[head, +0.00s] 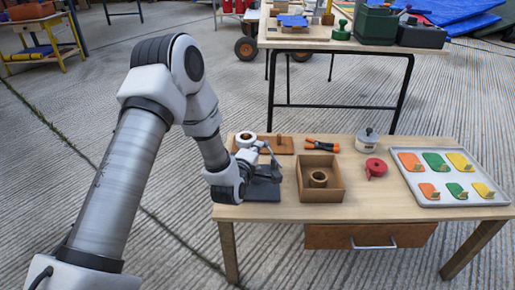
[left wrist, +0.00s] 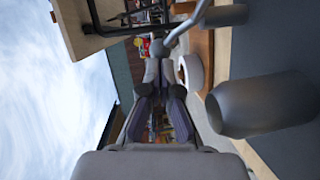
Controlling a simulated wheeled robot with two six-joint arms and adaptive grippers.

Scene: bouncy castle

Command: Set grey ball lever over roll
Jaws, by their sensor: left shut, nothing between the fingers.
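A white roll (head: 246,139) stands on the left part of a brown wooden board on the near table. It also shows as a white ring in the left wrist view (left wrist: 191,72). Beside it is a dark grey base (head: 263,191), partly hidden by my left wrist. In the left wrist view a silver lever rod (left wrist: 192,22) slants down to a grey end near my fingertips. A large grey cylinder (left wrist: 262,104) is close by on the right. My left gripper (left wrist: 160,50) is shut and empty, close to the rod's end; whether they touch is unclear. My right gripper is out of view.
Right of the base stand an open wooden box (head: 334,193) with a ring inside, orange-handled pliers (head: 322,146), a lidded pot (head: 367,141) and a red object (head: 376,167). A tray (head: 414,191) of coloured pieces lies at the right.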

